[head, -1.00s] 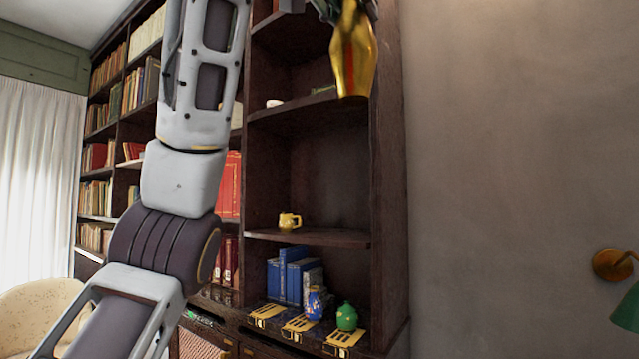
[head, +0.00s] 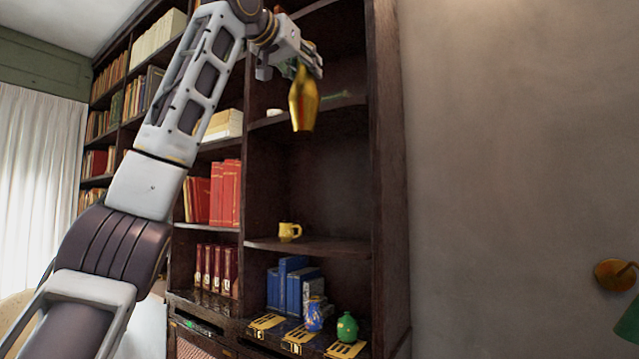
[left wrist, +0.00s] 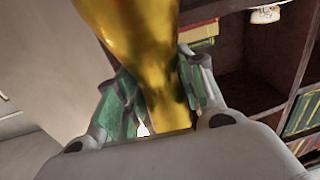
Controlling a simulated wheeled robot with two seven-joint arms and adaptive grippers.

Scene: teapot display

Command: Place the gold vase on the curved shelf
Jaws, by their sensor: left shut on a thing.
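The gold vase (head: 303,104) hangs upright below my left gripper (head: 302,70) in the head view, in front of the bookcase's upper right bay. My left gripper is shut on the vase's narrow neck. In the left wrist view the gold vase (left wrist: 138,40) fills the middle, between the green finger pads of my left gripper (left wrist: 160,100). The curved shelf (head: 308,244) crosses the right bay lower down, with a yellow mug (head: 289,232) at its left. The vase is well above this shelf. My right gripper is not in view.
A higher shelf (head: 262,121) holds a small white object (head: 274,112). Blue books (head: 290,283), a blue vase (head: 314,314) and a green pot (head: 347,327) stand on the bottom level. The curved shelf right of the mug is clear. The bookcase's right side panel (head: 388,180) borders the bay.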

